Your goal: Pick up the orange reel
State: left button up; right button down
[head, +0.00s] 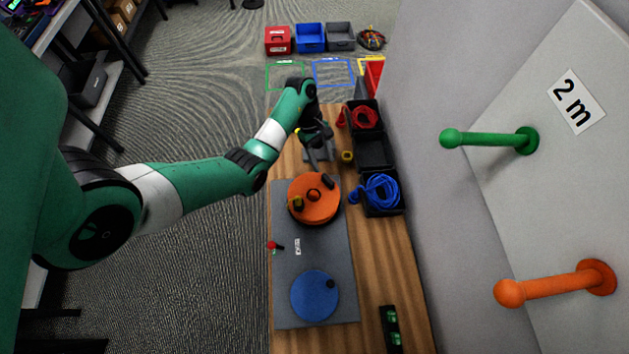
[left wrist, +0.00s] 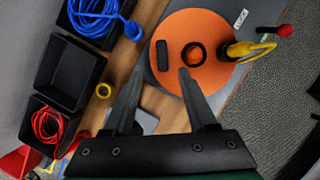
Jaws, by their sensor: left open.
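The orange reel (head: 318,213) lies flat on the grey mat (head: 340,262) on the wooden table. It has a dark centre hub and a black grip on top, and a yellow connector (left wrist: 242,49) at its edge. It also shows in the left wrist view (left wrist: 213,74), ahead of the fingers. My left gripper (head: 322,165) is open and empty, just beyond the reel's far edge in the head view. In the left wrist view its fingertips (left wrist: 161,72) point at the reel, one overlapping its edge; contact cannot be told. My right gripper is not in view.
A blue reel (head: 312,300) lies nearer on the mat. Black bins hold blue cable (head: 377,190) and red cable (head: 366,117) along the table's right side. A wall panel with a green peg (head: 487,139) and an orange peg (head: 550,287) stands right.

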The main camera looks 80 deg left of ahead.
aim_at(328, 178)
pick_arm(q)
jog(key=x, duration=0.3)
jog(key=shift+d, duration=0.1)
jog(key=x, duration=0.1)
jog(key=b+x, duration=0.1)
jog(key=x, duration=0.3)
jog(key=shift+d+b, duration=0.35)
grip_shut()
dwell(0.9)
